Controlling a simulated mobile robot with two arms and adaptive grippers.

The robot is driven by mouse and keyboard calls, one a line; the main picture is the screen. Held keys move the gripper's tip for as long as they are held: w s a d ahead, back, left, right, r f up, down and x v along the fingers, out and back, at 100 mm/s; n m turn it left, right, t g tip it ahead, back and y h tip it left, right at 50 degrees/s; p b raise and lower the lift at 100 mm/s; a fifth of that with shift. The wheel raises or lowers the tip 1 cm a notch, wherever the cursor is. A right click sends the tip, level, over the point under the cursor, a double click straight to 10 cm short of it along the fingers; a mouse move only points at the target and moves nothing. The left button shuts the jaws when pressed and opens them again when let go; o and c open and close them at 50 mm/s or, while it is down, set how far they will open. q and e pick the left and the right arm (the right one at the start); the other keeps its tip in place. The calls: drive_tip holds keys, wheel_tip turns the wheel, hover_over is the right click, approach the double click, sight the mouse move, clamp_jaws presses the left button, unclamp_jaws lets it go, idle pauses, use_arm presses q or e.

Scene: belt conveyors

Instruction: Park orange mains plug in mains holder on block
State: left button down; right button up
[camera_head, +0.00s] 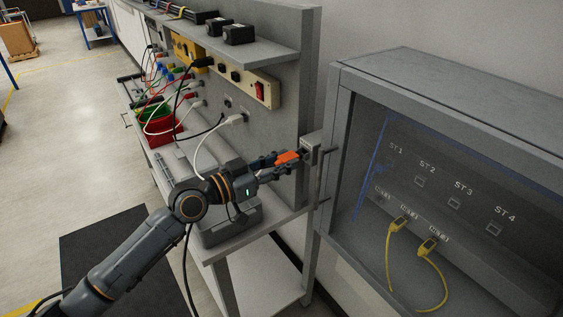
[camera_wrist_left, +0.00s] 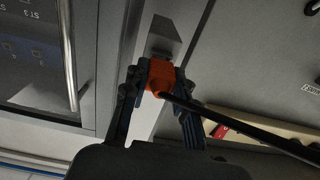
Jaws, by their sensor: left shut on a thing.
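The orange mains plug (camera_head: 288,157) is held between the fingers of my left gripper (camera_head: 283,163), at the right end of the workbench. It also shows in the left wrist view (camera_wrist_left: 160,76), with a black cable (camera_wrist_left: 225,118) leaving its back. My left gripper is shut on it, one finger on each side. A grey block (camera_head: 312,146), apparently the mains holder, is fixed on the upright post just beyond the plug. The block shows above the plug in the left wrist view (camera_wrist_left: 168,32). The plug's front is close to it; I cannot tell whether it is inserted. My right gripper is out of view.
A power strip (camera_head: 247,87) with a red switch is on the bench's back panel. White plugs and cables, and a red bin (camera_head: 160,128), lie left. A grey cabinet (camera_head: 440,90) with yellow cables stands right, close to the post.

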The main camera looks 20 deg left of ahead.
use_arm(q)
drive_tip(key=shift+w+d, duration=0.1)
drive_tip(key=shift+w+d, duration=0.35)
drive_tip(key=shift+w, duration=0.1)
idle(1.0)
